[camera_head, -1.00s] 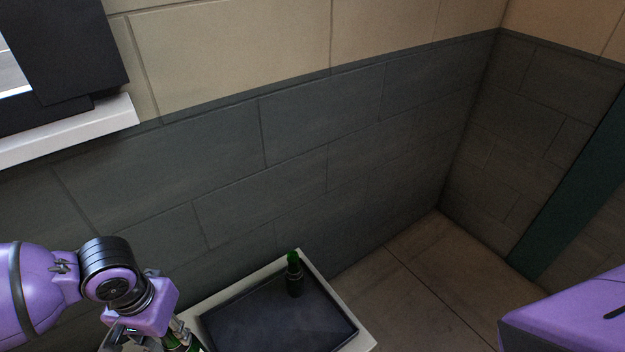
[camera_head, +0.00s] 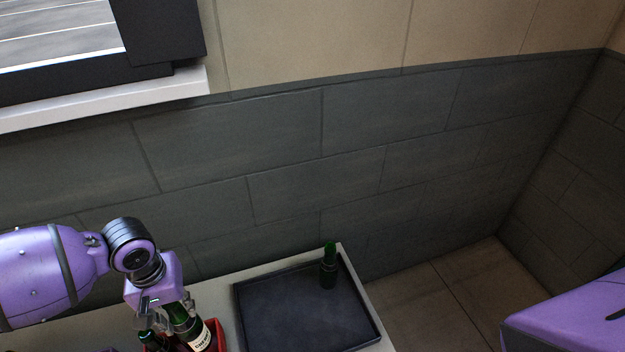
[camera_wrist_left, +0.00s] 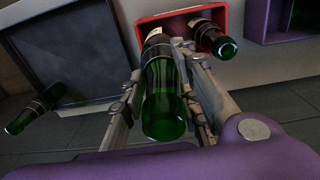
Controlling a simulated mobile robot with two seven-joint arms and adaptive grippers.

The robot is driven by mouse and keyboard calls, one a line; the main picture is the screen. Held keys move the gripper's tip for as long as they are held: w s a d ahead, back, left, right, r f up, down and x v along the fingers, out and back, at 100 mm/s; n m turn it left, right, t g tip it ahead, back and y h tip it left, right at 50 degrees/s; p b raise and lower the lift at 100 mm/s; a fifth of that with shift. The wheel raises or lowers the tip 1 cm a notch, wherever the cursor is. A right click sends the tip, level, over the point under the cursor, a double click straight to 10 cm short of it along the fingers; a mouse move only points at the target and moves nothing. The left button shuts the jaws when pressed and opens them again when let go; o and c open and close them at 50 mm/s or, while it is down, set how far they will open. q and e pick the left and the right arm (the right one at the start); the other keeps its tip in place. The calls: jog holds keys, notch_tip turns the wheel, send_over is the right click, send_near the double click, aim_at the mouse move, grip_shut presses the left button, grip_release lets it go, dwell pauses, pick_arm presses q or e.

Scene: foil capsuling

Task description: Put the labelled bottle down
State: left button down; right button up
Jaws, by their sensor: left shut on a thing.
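The labelled bottle (camera_head: 198,337), green with a pale label, is in my left gripper (camera_head: 178,314) at the lower left of the head view. The gripper's fingers are shut around its green glass. In the left wrist view the bottle (camera_wrist_left: 160,92) sits between the two fingers of the left gripper (camera_wrist_left: 165,100), its labelled end pointing away toward the red crate (camera_wrist_left: 231,14). The bottle overlaps the crate's edge in the picture; I cannot tell whether it touches it. My right gripper is out of view.
A dark tray (camera_head: 290,310) lies on the pale table (camera_head: 228,287), with one dark green bottle (camera_head: 329,266) standing at its back right. Its middle is bare. The red crate (camera_head: 219,337) holds at least one other bottle (camera_wrist_left: 210,37). A tiled wall (camera_head: 290,200) stands behind.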

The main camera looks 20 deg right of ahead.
aim_at(187, 324)
pick_arm(q)
notch_tip(187, 324, down, 3)
jog(key=shift+w+f, duration=0.1)
jog(key=shift+f, duration=0.1)
jog(key=shift+f+b, duration=0.3)
jog(key=shift+f, duration=1.6)
jog(key=c, duration=1.3)
grip_release()
jog(key=shift+f, duration=0.1)
jog(key=shift+c, duration=0.2)
notch_tip(187, 324, up, 12)
jog(key=shift+a+f+p, duration=0.1)
jog(key=shift+f+p, duration=0.15)
jog(key=shift+p, duration=0.4)
jog(key=shift+r, duration=0.45)
